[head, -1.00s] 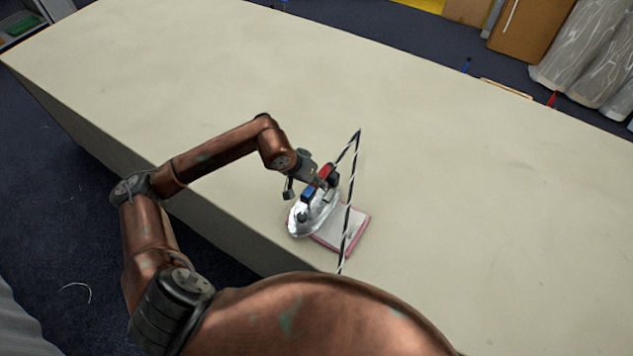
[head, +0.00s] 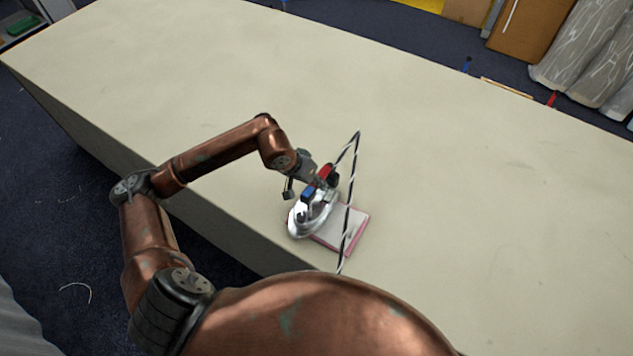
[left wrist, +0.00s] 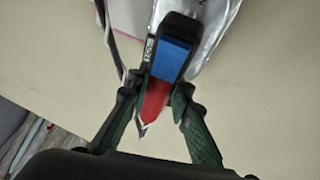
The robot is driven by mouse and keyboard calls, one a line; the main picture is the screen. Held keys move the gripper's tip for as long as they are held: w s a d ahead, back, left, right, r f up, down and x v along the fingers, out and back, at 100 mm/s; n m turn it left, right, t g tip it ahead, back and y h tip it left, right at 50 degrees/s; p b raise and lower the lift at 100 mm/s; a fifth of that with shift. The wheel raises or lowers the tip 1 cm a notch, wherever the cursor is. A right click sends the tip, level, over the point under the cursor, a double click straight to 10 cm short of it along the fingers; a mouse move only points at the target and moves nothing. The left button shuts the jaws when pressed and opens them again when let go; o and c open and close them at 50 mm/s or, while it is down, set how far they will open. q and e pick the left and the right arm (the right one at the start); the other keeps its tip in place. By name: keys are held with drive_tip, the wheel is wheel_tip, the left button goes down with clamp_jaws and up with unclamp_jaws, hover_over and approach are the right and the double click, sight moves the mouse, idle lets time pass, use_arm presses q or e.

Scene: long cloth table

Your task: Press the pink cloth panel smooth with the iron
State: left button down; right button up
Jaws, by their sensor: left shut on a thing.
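The iron (head: 303,219) has a shiny silver body and a dark handle with blue and red parts. It is over the left part of the pink cloth panel (head: 352,226), near the table's front edge. The panel's right part shows, pale on top with a pink border; the iron hides the rest. My left gripper (head: 325,178) is shut on the iron's handle. In the left wrist view the gripper's fingers (left wrist: 153,112) sit on both sides of the handle (left wrist: 172,55). I cannot tell whether the soleplate touches the cloth. My right gripper is not in view.
A black-and-white striped cord (head: 347,205) rises from the iron to a peak and runs down across the panel. The long pale table (head: 450,170) is clear beyond and to the right. Small red and blue items stand at its far edge.

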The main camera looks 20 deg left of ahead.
use_arm(q)
drive_tip(key=shift+w+r+p, duration=0.1)
drive_tip(key=shift+r+p, duration=0.55)
drive_tip(key=shift+r, duration=2.95)
